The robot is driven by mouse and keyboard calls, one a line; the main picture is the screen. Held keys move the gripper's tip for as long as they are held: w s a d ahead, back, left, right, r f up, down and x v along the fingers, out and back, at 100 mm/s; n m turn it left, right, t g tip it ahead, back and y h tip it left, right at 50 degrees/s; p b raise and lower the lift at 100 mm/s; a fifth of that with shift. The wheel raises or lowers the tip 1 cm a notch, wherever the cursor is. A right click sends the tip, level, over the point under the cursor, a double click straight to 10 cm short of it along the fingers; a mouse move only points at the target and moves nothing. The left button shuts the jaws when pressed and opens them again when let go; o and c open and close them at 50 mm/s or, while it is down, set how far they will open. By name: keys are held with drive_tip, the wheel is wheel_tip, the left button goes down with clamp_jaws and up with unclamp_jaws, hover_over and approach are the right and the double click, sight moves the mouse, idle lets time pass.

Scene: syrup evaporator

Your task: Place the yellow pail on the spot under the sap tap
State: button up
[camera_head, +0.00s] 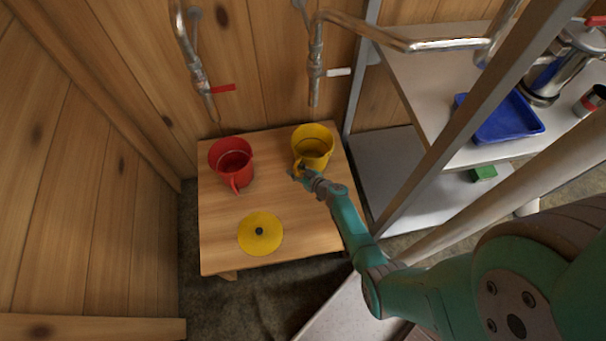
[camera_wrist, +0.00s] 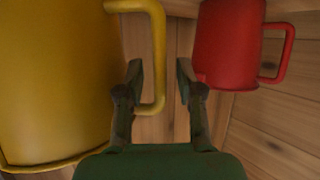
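The yellow pail (camera_head: 318,158) stands upright at the back right of the small wooden table (camera_head: 221,225), below the tap with the white lever (camera_head: 338,72). It fills the left of the wrist view (camera_wrist: 60,80). My gripper (camera_head: 297,174) is at its handle. In the wrist view my gripper (camera_wrist: 160,80) has its fingers apart on either side of the handle (camera_wrist: 158,60), with gaps showing. Another tap with a red lever (camera_head: 222,89) hangs to the left. I cannot tell which one is the sap tap.
A red pail (camera_head: 219,157) stands at the table's back left and shows in the wrist view (camera_wrist: 225,45). A yellow disc with a dark centre (camera_head: 247,244) lies at the front. A metal shelf with a blue tray (camera_head: 512,122) stands right. Wooden walls close the left and back.

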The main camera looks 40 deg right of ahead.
drive_tip(key=v, duration=1.2)
drive_tip(key=s+a+r+m+g+h, duration=0.1)
drive_tip(key=s+a+r+g, duration=0.3)
drive_tip(key=s+a, duration=1.2)
drive_tip(key=s+a+r+t, duration=0.1)
drive_tip(key=s+r, duration=0.3)
drive_tip(key=r, duration=0.6)
drive_tip(key=s+a+r+t, duration=0.1)
drive_tip(key=s+r, duration=0.3)
drive_tip(key=r, duration=0.6)
drive_tip(key=s+a+r+t+y, duration=0.1)
drive_tip(key=s+a+r+t, duration=0.1)
drive_tip(key=r, duration=0.8)
drive_tip(key=shift+s+r+n+t, duration=0.15)
drive_tip(key=shift+s+n+t, duration=0.25)
drive_tip(key=shift+s+t, duration=0.45)
